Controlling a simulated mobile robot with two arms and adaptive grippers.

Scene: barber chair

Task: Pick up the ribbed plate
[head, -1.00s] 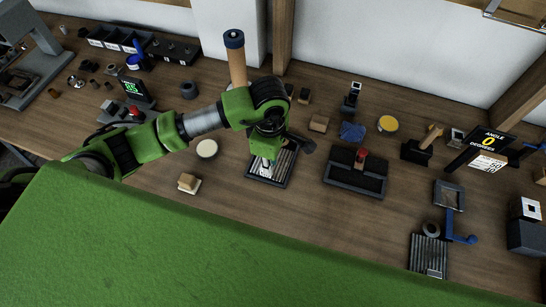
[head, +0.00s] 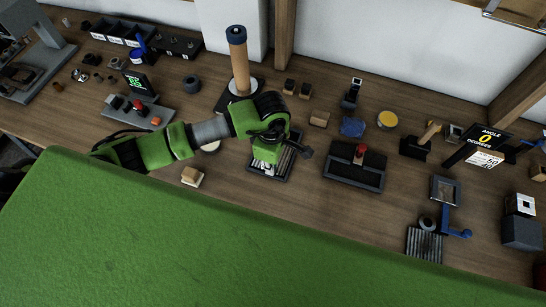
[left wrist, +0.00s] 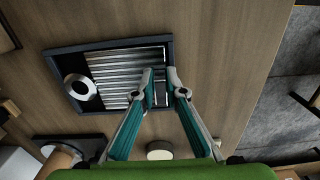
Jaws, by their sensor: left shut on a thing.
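The ribbed plate (left wrist: 115,73) is a pale metal plate with parallel ridges. It lies in a dark-framed tray (left wrist: 62,50) in the left wrist view. In the head view the tray (head: 286,170) is partly hidden under my left gripper (head: 265,160). In the left wrist view my left gripper (left wrist: 160,75) has its two fingertips at the right end of the plate, closed on it with a narrow gap between them. I cannot tell whether the plate is lifted off the tray floor. My right gripper is in neither view.
A pale ring (left wrist: 80,87) sits at the tray's left end. Another ribbed piece (head: 424,244) lies at the bench's front right. A dark block with a red knob (head: 355,168) stands right of the tray. A wooden-handled post (head: 239,62) rises behind my arm.

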